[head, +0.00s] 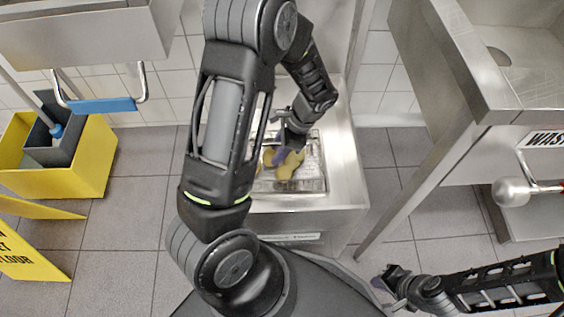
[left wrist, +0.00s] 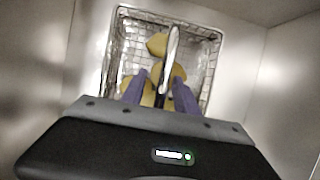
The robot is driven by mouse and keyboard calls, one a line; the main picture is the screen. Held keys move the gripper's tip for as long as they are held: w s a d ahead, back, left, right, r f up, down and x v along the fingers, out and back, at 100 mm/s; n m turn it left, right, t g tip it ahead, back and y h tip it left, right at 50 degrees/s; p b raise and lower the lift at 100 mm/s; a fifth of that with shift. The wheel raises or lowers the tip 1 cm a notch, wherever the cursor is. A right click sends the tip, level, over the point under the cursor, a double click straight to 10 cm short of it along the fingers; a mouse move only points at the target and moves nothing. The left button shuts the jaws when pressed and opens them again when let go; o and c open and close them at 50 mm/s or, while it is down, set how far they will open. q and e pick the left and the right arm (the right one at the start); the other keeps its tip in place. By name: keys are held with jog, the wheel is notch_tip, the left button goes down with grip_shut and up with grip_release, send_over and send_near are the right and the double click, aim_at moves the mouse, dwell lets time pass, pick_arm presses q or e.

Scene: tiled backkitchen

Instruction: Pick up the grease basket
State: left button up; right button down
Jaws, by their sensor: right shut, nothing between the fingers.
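The grease basket is a wire mesh basket (head: 317,180) with yellow lumps inside, set in a stainless steel well. In the left wrist view the basket (left wrist: 213,50) lies ahead of the gripper, its silver bar-like handle (left wrist: 172,50) rising in the middle. My left gripper (head: 284,157) points down over the basket. In the left wrist view its purple fingers (left wrist: 160,92) stand apart, one on each side of the handle, with gaps visible; it is open. My right gripper (head: 383,284) is shut and empty at the lower right, away from the basket.
Steel walls of the well (head: 345,165) enclose the basket closely. A steel sink table (head: 450,80) stands at right. A yellow mop bucket (head: 85,165) and yellow floor sign (head: 30,250) are at left. Tiled floor is clear between.

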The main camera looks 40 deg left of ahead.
pick_arm(q)
jog(key=shift+c, duration=0.6)
grip_shut()
dwell(1.2)
